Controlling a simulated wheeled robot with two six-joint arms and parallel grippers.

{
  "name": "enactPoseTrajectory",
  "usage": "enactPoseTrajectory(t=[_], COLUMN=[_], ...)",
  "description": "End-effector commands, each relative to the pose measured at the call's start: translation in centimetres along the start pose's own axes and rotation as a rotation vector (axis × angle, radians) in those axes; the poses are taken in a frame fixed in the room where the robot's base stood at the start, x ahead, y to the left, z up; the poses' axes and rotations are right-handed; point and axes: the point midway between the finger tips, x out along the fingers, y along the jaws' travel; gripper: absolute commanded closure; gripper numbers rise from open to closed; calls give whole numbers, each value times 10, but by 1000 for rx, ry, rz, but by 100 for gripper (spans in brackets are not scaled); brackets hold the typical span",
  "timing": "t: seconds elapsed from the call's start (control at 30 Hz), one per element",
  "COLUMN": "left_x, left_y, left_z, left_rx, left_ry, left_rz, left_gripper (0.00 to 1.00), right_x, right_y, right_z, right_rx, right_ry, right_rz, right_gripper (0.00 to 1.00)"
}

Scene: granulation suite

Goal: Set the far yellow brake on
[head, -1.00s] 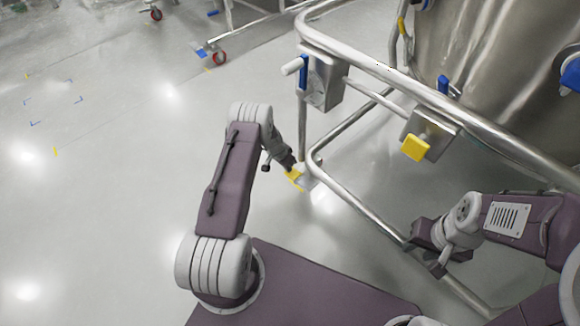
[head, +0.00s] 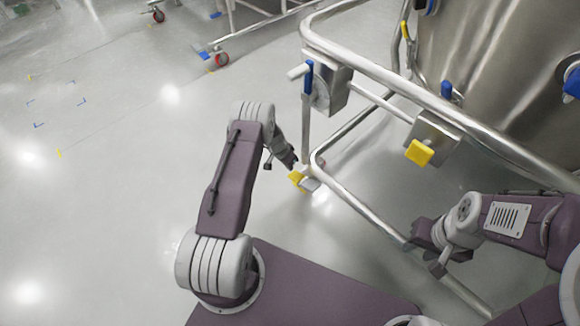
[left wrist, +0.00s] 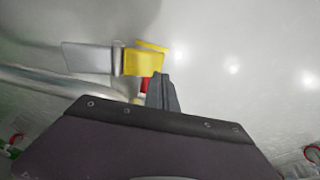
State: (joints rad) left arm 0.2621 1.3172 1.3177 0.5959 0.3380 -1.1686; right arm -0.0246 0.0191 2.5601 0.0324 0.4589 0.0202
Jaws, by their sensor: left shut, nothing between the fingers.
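The yellow brake pedal (head: 296,177) is low by the floor at the near left corner of the vessel's tube frame. A grey plate (head: 310,184) sits beside it. In the left wrist view the yellow pedal (left wrist: 146,61) is just beyond my fingers, with the grey plate (left wrist: 88,57) to its left and a small red part below it. My left gripper (head: 289,162) is shut and empty, right by the pedal; I cannot tell whether they touch. My right gripper (head: 424,236) is by the lower frame rail, and its jaw opening is unclear.
The steel tube frame (head: 375,68) around the large vessel (head: 485,60) fills the right. A box with a yellow block (head: 419,152) and one with a blue lever (head: 308,77) hang on it. Another wheeled frame with a red caster (head: 222,59) stands behind.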

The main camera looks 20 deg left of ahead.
Motion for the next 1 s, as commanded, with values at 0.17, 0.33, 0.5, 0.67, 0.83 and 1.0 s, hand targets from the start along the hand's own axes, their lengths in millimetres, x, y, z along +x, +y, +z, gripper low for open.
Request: enactPoseTrajectory(t=[0.17,0.33,0.5,0.67,0.83,1.0], left_x=[-56,-89,-102,-103,-103,-129], left_y=[-15,-33,-41,-43,-43,-29], left_z=[-10,-8,-7,-6,-6,-15], left_rx=[-3,-2,0,0,0,-20], left_ry=[2,2,1,1,1,-9], left_rz=[-2,-1,0,0,0,-6], left_gripper=[100,100,100,100,100,100], right_x=[-42,-60,-66,-65,-65,-66], right_y=[-1,-1,-1,-1,-1,-1], right_z=[-4,-6,-7,-7,-7,-7], right_rx=[0,0,0,0,0,0], right_ry=[1,0,0,0,0,0], right_rz=[0,0,0,0,0,0], right_gripper=[64,64,64,64,64,64])
